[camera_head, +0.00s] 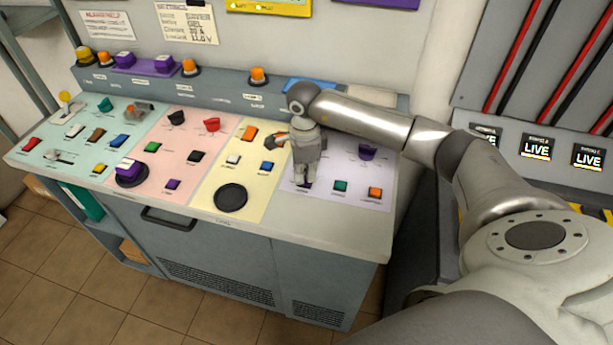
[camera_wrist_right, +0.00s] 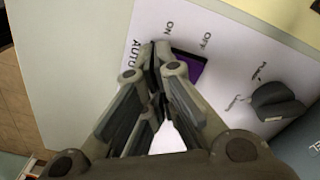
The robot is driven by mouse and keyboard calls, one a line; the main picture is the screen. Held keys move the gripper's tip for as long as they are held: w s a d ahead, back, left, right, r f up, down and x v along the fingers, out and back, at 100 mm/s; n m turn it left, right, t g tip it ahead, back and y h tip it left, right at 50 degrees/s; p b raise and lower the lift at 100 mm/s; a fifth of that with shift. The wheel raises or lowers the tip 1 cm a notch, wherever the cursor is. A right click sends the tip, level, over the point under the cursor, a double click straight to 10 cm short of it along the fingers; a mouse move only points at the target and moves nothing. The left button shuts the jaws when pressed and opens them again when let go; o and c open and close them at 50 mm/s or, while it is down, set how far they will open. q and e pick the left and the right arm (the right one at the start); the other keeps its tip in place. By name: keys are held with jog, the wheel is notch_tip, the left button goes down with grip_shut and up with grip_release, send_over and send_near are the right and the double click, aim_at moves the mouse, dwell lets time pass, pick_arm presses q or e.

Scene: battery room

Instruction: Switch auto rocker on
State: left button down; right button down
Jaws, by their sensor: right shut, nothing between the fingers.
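The auto rocker (camera_wrist_right: 190,66) is a purple switch on the pale lilac panel, with OFF and ON printed beside it and AUTO printed near its ON side. My right gripper (camera_wrist_right: 158,62) is shut and empty. In the right wrist view its fingertips are at the rocker's ON side and hide part of it. I cannot tell whether they touch it or which way it is tilted. In the head view the right gripper (camera_head: 304,176) points down over the front left of the lilac section and mostly hides the rocker. My left gripper is not in view.
A dark knob (camera_wrist_right: 277,102) is on the same panel; in the head view a purple knob (camera_head: 367,152) is behind right. A green switch (camera_head: 340,186) and an orange switch (camera_head: 375,192) are right of the gripper. A black round pad (camera_head: 231,197) is on the yellow section.

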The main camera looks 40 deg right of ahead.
jog(key=shift+d+r+p, duration=0.1)
jog(key=shift+r+p, duration=0.3)
jog(key=shift+r, duration=0.3)
jog(key=shift+r+p, duration=1.4)
jog(key=shift+r, duration=1.3)
jog(key=shift+f, duration=0.1)
